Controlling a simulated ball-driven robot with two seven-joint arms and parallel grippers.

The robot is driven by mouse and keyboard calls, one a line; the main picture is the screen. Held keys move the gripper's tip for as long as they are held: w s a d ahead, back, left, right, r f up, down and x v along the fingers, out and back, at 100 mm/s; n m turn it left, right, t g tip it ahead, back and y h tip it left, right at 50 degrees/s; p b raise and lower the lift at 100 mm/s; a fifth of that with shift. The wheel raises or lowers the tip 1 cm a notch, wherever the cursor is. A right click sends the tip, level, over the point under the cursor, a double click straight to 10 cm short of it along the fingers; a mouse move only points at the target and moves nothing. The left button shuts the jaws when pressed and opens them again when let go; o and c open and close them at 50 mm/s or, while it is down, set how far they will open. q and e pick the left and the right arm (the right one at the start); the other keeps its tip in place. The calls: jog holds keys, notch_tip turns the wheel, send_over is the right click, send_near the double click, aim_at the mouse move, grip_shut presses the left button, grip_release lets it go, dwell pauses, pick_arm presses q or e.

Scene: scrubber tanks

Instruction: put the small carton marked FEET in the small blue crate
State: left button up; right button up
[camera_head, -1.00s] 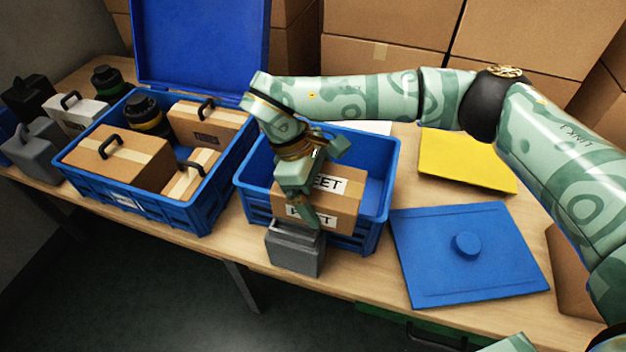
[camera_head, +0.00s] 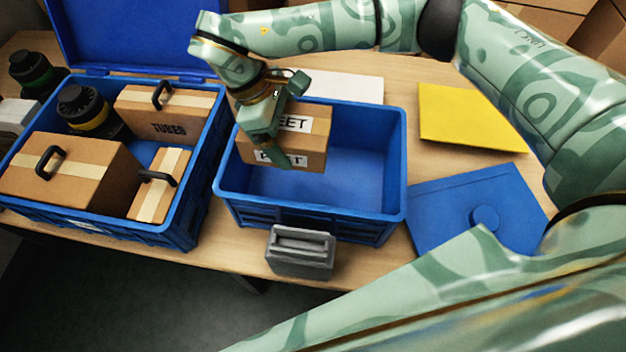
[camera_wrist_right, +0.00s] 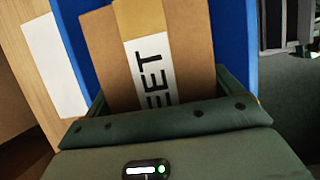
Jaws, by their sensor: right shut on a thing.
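The small carton marked FEET (camera_head: 313,146) is brown with white labels; the gripper partly covers its lettering. My right gripper (camera_head: 279,119) is shut on it and holds it at the left end of the small blue crate (camera_head: 320,221). The carton overlaps the crate's back and left rims in the head view; I cannot tell whether its underside touches the crate floor. In the right wrist view the carton (camera_wrist_right: 190,40) sits between the fingers (camera_wrist_right: 165,108), with blue crate wall beside it. My left gripper is not in view.
A large blue crate (camera_head: 95,224) with cartons and a dark jar stands left, its lid raised. A grey box (camera_head: 300,255) stands in front of the small crate. A blue lid (camera_head: 445,205) and yellow panel (camera_head: 468,118) lie right. The small crate's right half is empty.

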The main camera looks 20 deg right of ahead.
jog(key=f, duration=0.1)
jog(key=f+b, duration=0.2)
jog(key=f, duration=0.1)
jog(key=shift+w+f, duration=0.1)
jog(key=shift+w, duration=0.2)
jog(key=shift+f, duration=0.25)
notch_tip(320, 180, down, 10)
jog(key=b, duration=0.5)
jog(key=shift+s, duration=0.15)
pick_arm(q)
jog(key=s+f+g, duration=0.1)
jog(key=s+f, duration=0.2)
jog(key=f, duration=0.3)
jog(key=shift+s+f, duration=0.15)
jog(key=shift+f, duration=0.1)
pick_arm(e)
jog(key=shift+r, duration=0.25)
jog(key=o, duration=0.8)
jog(key=shift+f, duration=0.1)
jog(key=shift+o, duration=0.2)
